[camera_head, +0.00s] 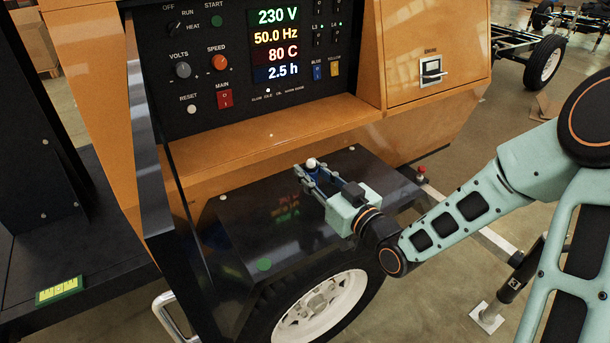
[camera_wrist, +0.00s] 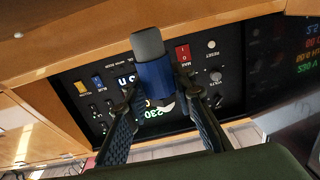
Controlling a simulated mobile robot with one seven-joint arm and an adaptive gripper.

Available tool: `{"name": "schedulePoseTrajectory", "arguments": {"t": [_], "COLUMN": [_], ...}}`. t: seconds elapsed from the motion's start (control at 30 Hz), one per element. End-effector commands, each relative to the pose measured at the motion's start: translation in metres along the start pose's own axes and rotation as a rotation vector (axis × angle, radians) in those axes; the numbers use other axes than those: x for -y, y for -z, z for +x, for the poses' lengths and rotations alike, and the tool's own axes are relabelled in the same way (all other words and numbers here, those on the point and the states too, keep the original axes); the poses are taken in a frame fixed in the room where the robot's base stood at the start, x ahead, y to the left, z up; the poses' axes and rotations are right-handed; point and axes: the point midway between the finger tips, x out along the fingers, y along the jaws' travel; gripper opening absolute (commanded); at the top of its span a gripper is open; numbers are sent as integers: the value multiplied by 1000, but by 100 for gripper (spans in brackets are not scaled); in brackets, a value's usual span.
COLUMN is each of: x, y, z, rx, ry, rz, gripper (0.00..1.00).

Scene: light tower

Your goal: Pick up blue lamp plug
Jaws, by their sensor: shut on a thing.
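The blue lamp plug (camera_wrist: 155,80) is a blue cylinder with a grey end, held between the two fingers of my gripper (camera_wrist: 159,93) in the wrist view. In the head view, my gripper (camera_head: 312,173) is above the dark, glossy fender top, in front of the orange cabinet. A pale tip (camera_head: 311,162) and some blue of the plug show between the fingers. The fingers hide part of the plug there. I cannot tell from these views how far the plug is above the fender.
The control panel (camera_head: 285,90) has lit readouts, knobs and switches, with blue (camera_head: 317,72) and yellow (camera_head: 334,69) labelled pieces at its lower right. The orange ledge (camera_head: 270,130) juts out below it. The black fender (camera_head: 240,225) is largely bare. A wheel (camera_head: 320,305) is beneath.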

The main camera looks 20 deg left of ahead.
Motion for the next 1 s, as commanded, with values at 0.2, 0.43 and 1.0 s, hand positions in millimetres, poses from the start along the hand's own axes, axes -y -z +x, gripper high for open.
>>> {"name": "schedulePoseTrajectory", "arguments": {"t": [0.2, 0.43, 1.0], "x": [-2, -1, -2], "y": [42, 60, 68], "z": [-38, -74, -92], "rx": [1, -1, 0], "ry": [-4, 1, 1], "rz": [-3, 5, 5], "gripper": [0, 0, 0]}}
